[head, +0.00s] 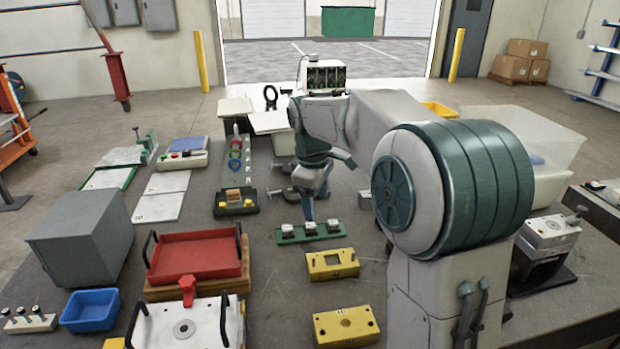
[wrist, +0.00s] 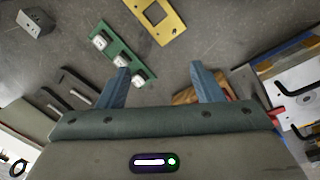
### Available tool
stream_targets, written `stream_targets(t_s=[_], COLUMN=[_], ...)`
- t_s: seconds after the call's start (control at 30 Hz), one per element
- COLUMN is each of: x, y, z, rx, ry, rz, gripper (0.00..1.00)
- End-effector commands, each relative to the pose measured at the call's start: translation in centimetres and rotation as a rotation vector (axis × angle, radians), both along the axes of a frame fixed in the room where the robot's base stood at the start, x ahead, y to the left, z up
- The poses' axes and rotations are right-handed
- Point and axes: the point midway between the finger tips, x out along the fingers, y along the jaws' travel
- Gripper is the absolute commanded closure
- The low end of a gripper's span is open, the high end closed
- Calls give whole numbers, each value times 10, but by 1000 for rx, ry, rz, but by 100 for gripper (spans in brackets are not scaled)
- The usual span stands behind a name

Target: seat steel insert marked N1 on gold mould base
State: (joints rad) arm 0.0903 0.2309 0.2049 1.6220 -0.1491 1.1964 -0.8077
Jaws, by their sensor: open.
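A green rack (head: 311,238) holds three small steel inserts in a row; it also shows in the wrist view (wrist: 121,58). The marks on the inserts are too small to read, so I cannot tell which is N1. A gold mould base with a square opening (head: 345,270) lies in front of the rack; it also shows in the wrist view (wrist: 176,26). A second gold block with a round hole (head: 363,331) lies nearer. My gripper (wrist: 159,70) is open and empty, above the table. In the head view it points down just behind the rack.
A red tray (head: 196,262), a blue bin (head: 90,309) and a grey box (head: 80,235) stand to the left. A board with coloured rings (head: 236,185) lies behind. A translucent bin (head: 530,130) stands at the right. Bare table surrounds the rack.

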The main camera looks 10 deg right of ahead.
Motion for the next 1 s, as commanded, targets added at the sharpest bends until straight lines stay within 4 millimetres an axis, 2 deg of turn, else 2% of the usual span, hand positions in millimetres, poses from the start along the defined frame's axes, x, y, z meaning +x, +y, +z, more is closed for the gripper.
stream_targets(t_s=[0.03, 0.2, 0.5, 0.7, 1.0], x=[17, 63, 131, 155, 161], y=[0, -1, -11, -20, -23], z=[-1, -10, -39, -55, -73], rx=[-2, -3, 22, 39, 46], ry=[16, 54, 110, 125, 133], rz=[47, 213, 472, 573, 610], gripper=[40, 40, 40, 40, 40])
